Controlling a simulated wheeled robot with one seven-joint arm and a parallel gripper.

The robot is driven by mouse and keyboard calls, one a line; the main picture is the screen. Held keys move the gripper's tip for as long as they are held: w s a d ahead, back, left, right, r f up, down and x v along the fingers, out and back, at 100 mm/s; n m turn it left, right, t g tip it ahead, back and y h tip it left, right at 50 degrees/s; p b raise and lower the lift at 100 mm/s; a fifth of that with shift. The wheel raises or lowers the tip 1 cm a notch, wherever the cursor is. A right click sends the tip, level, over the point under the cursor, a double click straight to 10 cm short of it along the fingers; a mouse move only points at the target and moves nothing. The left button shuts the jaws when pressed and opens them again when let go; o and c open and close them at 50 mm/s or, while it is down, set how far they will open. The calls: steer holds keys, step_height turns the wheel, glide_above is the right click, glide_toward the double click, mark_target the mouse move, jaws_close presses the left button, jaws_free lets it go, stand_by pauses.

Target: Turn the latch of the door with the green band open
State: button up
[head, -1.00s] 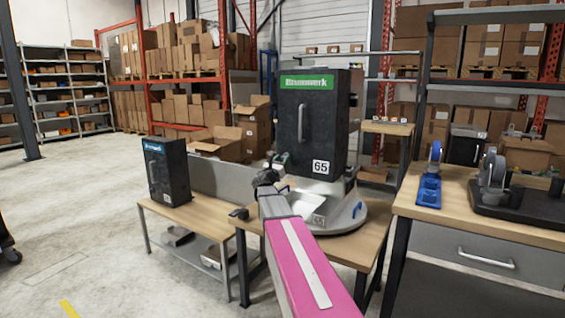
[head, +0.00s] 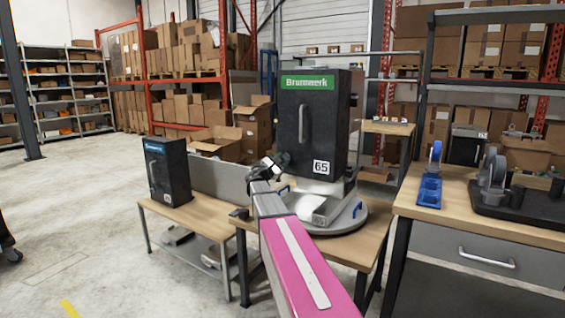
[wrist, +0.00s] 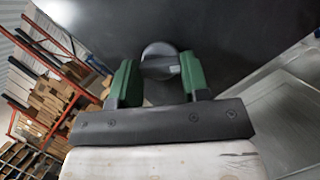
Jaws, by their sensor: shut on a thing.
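The black dispenser with the green band (head: 307,83) stands on the middle table, and its door (head: 322,125) looks shut. A vertical grey handle (head: 302,124) is on the door. My gripper (head: 279,161) is at the door's lower left edge and covers most of the latch there. In the wrist view, the latch (wrist: 160,60) is a round dark knob with a bar lying roughly level across it. The green fingers of my gripper (wrist: 157,80) stand on either side and are shut on it. The dark door face (wrist: 230,35) lies behind.
A smaller black dispenser with a blue band (head: 167,170) stands on the low table at left. A round grey base (head: 345,217) with blue handles is under the green-banded dispenser. Open floor is at left.

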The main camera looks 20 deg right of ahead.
steer(key=m+g, duration=0.1)
steer(key=m, duration=0.1)
steer(key=m+g, duration=0.1)
steer(key=m, duration=0.1)
steer(key=m+g, duration=0.1)
steer(key=m, duration=0.1)
steer(key=shift+w+a+r+m+y, duration=0.1)
steer(key=shift+r+m+y, duration=0.2)
steer(key=shift+m, duration=0.1)
steer(key=m, duration=0.2)
steer(key=m+g+y, duration=0.1)
steer(key=m, duration=0.2)
steer(key=shift+y, duration=0.3)
steer(key=shift+m, duration=0.3)
steer(key=o, duration=0.9)
steer(key=v, duration=1.1)
steer(key=shift+r, duration=0.15)
